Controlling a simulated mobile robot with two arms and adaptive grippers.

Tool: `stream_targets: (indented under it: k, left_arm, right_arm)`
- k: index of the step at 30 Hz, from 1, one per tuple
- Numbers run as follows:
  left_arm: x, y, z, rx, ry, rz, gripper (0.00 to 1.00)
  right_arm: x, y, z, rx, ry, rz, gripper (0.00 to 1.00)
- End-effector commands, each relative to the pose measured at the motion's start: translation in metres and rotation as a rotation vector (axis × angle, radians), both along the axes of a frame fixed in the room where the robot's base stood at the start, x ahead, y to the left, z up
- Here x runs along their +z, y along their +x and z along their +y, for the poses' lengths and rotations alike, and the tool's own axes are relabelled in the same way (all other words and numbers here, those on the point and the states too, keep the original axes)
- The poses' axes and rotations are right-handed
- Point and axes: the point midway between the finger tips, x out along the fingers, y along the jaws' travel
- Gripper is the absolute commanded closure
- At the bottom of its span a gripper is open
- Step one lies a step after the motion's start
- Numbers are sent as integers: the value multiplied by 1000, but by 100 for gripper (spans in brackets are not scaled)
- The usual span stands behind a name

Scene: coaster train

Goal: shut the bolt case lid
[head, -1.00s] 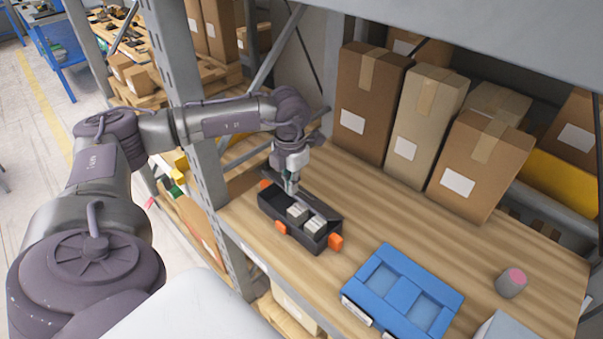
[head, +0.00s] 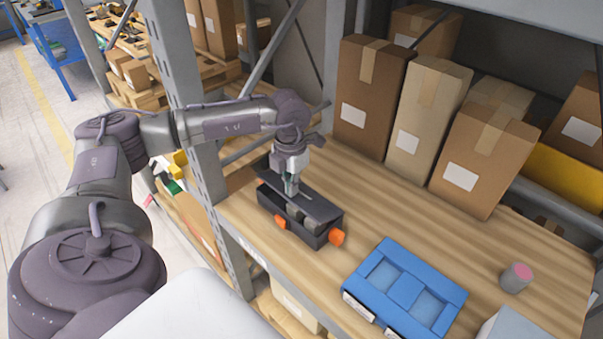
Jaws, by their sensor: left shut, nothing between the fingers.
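The bolt case (head: 296,226) is a dark box with orange latches on the wooden shelf, left of the blue tray. Its dark lid (head: 312,204) is tilted over the case, partly lowered. A gap along the front shows grey contents (head: 303,219) inside. My left gripper (head: 291,191) is shut and empty, pointing down with its fingertips at the top of the lid; I cannot tell if they touch it. My right gripper is not in view.
A blue tray (head: 372,256) with two recesses lies to the right of the case. A grey cylinder with a pink top (head: 516,278) stands farther right. Tall cardboard boxes (head: 367,100) line the back. A grey shelf post (head: 190,120) stands left of the case.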

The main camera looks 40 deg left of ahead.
Motion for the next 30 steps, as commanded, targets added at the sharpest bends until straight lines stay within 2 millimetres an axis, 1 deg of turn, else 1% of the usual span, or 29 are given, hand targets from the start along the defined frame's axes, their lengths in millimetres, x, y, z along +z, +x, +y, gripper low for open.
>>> stream_targets:
  k: [1, 30]
  left_arm:
    - [-3, 0, 0, 0, 0, 0, 100]
    - [-32, 0, 0, 0, 0, 0, 100]
  right_arm:
    - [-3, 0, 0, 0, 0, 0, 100]
    - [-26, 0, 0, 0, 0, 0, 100]
